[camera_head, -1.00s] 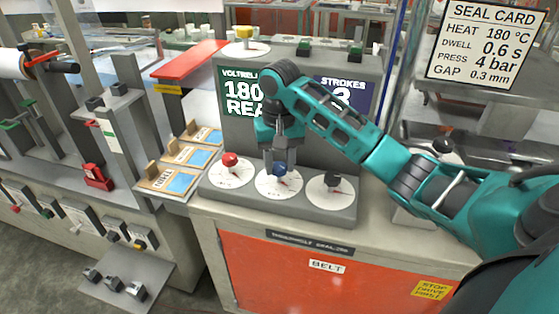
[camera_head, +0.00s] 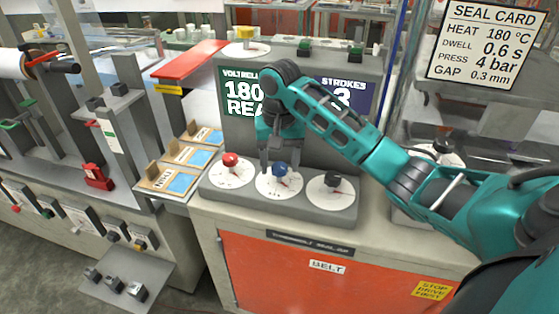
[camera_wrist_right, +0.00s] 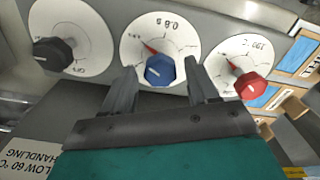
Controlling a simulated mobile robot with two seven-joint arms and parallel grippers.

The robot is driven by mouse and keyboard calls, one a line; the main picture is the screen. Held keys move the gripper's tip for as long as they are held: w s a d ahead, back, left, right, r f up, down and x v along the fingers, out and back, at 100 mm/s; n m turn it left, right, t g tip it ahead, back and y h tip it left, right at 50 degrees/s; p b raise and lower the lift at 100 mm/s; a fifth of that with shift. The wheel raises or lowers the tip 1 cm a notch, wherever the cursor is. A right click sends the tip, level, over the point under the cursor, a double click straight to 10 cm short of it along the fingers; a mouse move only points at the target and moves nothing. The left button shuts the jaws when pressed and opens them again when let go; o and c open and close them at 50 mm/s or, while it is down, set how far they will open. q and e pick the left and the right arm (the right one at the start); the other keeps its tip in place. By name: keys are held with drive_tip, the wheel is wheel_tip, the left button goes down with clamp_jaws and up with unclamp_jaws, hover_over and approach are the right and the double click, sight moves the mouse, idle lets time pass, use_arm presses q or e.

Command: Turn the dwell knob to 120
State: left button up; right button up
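The blue knob (camera_head: 279,170) sits in the middle of a white dial (camera_head: 268,191) on the grey sealer panel, between a red knob (camera_head: 230,159) and a black knob (camera_head: 332,180). My right gripper (camera_head: 280,163) is at the blue knob. In the right wrist view the gripper (camera_wrist_right: 158,64) is open, one finger on each side of the blue knob (camera_wrist_right: 160,70), with gaps showing. That dial carries a red pointer and a reading near 0.8, seen upside down or at an angle; the finer marks are too small to read. My left gripper is out of view.
The seal card (camera_head: 487,45) lists heat 180 °C, dwell 0.6 s, press 4 bar and gap 0.3 mm. A dark green display (camera_head: 241,92) shows 180. The red knob (camera_wrist_right: 252,86) and black knob (camera_wrist_right: 53,52) stand close on either side of the gripper.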

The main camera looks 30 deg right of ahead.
sight(279, 167)
drive_tip(key=shift+o, duration=0.4)
wheel_tip(279, 167, up, 13)
idle(0.4)
drive_tip(key=shift+a+f, duration=0.1)
drive_tip(key=shift+f, duration=0.05)
idle(0.4)
drive_tip(key=s+a+f+n+t+y, duration=0.1)
drive_tip(key=s+a+f+n, duration=0.1)
drive_tip(key=s+a+f, duration=0.3)
drive_tip(key=s+a+f+n, duration=0.25)
drive_tip(key=a+f, duration=0.25)
drive_tip(key=f, duration=0.3)
drive_tip(key=s+a+f+n+t+y, duration=0.1)
drive_tip(key=s+a+f+n, duration=0.25)
drive_tip(key=f, duration=0.25)
drive_tip(key=s+d+f+t+h, duration=0.1)
drive_tip(key=s+d+f, duration=0.1)
drive_tip(key=s, duration=0.5)
drive_tip(key=s+d+f+t+h, duration=0.1)
drive_tip(key=s+d+f, duration=0.1)
drive_tip(key=s, duration=0.5)
drive_tip(key=w+a+f+t+y, duration=0.2)
drive_tip(key=w+a+f+t, duration=0.1)
drive_tip(key=w+f+t, duration=0.3)
drive_tip(key=shift+w+f+t, duration=0.4)
drive_tip(key=shift+w+f, duration=0.2)
drive_tip(key=shift+f, duration=0.7)
